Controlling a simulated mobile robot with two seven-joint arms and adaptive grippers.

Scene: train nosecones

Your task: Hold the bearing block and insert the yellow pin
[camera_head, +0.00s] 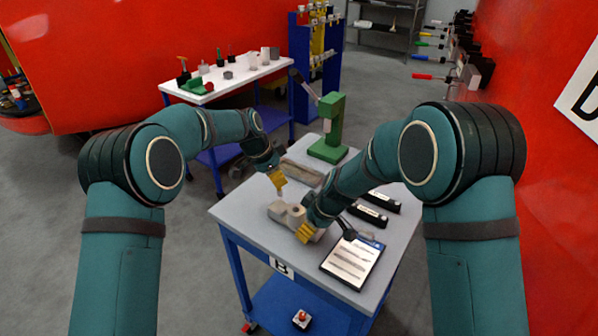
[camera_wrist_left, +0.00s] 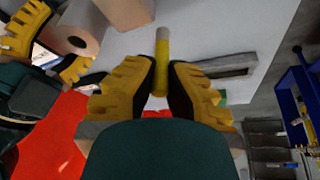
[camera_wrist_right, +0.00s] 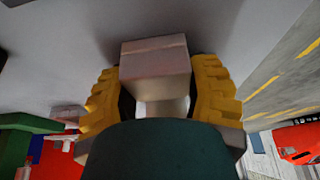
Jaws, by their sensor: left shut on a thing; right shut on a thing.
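The bearing block (camera_head: 276,210) is a pale beige block on the grey workbench. In the left wrist view the block (camera_wrist_left: 76,27) is at the upper left, with a round hole in its raised part. My right gripper (camera_head: 306,232) is shut on the block's near end; the right wrist view shows the block (camera_wrist_right: 155,65) between its fingers. My left gripper (camera_head: 277,180) is shut on the yellow pin (camera_wrist_left: 162,65), a slim rod with a paler tip. It holds the pin above the bench, behind the block and apart from it. The pin's gripped end is partly hidden.
The grey workbench (camera_head: 237,208) also holds a green press (camera_head: 329,130), a grey-brown tray (camera_head: 302,172), black cases (camera_head: 380,201) and a clipboard (camera_head: 353,262). My right arm passes close to the press and cases. A white table (camera_head: 235,82) stands behind.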

